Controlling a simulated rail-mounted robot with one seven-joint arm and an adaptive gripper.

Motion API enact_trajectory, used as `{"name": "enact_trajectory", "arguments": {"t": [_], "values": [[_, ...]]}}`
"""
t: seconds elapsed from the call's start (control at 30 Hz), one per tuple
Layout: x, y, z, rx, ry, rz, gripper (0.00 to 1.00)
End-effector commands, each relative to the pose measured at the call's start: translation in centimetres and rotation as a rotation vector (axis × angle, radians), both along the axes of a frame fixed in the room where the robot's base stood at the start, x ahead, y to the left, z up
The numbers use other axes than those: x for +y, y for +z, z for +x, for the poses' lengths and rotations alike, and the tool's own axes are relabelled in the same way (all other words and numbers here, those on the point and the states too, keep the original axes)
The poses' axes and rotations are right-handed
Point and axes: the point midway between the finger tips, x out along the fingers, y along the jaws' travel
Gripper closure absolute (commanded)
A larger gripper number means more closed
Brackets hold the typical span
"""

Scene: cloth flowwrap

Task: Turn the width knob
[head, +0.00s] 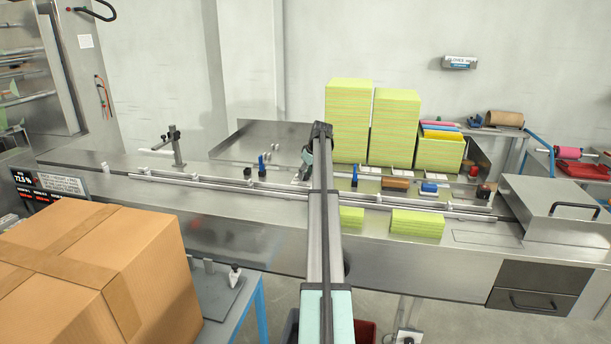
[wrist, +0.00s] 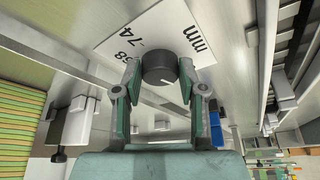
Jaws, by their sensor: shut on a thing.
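The width knob (wrist: 160,66), a dark round knob with a white pointer line, is between my gripper's two fingertips (wrist: 159,76) in the wrist view. My gripper is shut on its sides. A white scale plate (wrist: 122,40) with "mm" and black numbers lies beside the knob; part of it is covered by the knob and fingers. In the head view my gripper (head: 305,168) is down at the far side of the conveyor, left of the tall cloth stacks. My arm hides the knob there.
Tall yellow-green cloth stacks (head: 349,115) stand right of my gripper. Blue-handled clamps (head: 262,168) and guide rails (head: 220,184) line the steel conveyor. Short cloth stacks (head: 417,223) lie on the belt. A cardboard box (head: 90,265) fills the front left.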

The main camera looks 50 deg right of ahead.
Motion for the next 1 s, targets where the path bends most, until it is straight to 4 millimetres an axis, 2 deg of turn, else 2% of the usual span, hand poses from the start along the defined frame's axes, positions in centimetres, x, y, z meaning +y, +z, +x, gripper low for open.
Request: {"name": "enact_trajectory", "arguments": {"t": [0.4, 0.87, 0.9, 0.97, 1.0], "values": [[-0.10, -0.10, 0.00, 0.002, 0.172, 0.000, 0.94], [-0.07, -0.09, -0.03, 0.003, 0.187, 0.000, 0.94], [-0.07, -0.09, -0.03, 0.003, 0.187, 0.000, 0.56], [-0.07, -0.09, -0.03, 0.003, 0.186, 0.001, 0.35], [-0.07, -0.09, -0.03, 0.003, 0.186, 0.001, 0.34]]}}
